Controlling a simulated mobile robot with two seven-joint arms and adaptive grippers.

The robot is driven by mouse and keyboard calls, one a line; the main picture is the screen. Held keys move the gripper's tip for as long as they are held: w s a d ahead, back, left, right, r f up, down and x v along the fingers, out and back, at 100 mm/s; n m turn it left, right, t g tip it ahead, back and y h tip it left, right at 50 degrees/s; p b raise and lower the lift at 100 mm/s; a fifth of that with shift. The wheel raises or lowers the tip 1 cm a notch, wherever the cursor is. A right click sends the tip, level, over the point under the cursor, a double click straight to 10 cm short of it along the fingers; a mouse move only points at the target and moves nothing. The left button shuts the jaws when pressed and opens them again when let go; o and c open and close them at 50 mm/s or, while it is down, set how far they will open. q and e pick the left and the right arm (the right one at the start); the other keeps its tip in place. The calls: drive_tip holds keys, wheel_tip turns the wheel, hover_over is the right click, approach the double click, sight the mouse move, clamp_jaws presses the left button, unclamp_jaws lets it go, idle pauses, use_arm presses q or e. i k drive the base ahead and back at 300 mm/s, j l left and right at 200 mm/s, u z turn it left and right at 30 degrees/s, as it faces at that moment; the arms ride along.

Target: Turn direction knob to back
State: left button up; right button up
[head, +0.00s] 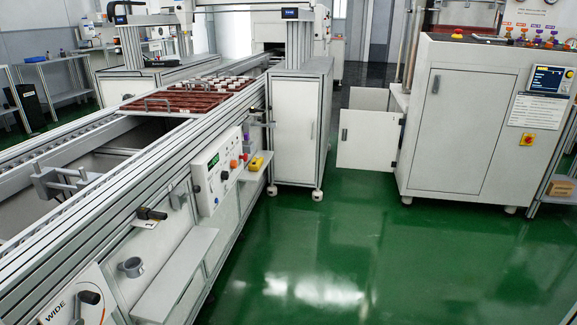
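A white control panel (206,186) is on the conveyor's near side, left of centre. It carries a small green display (213,162), a dark knob (224,175) and an orange knob (234,163). Its lettering is too small to read, so I cannot tell which control is the direction knob or how it is set. A larger dark knob (89,297) with a light pointer sits on a plate marked "WIDE" at the lower left. Neither of my grippers is in view.
The conveyor (150,175) runs from lower left to the back, with a brown tray (170,103) on it. A grey shelf (180,275) juts out below. A white cabinet (295,130) stands beyond the panel. Green floor (310,250) is clear to the right.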

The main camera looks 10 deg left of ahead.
sight(225, 174)
drive_tip(key=i+l+z, duration=0.15)
drive_tip(key=i, duration=0.65)
drive_tip(key=i+l+z, duration=0.15)
drive_tip(key=i, duration=0.65)
drive_tip(key=i+u, duration=0.4)
drive_tip(key=i+l+u, duration=0.25)
drive_tip(key=u, duration=0.15)
drive_tip(key=i+l+u, duration=0.35)
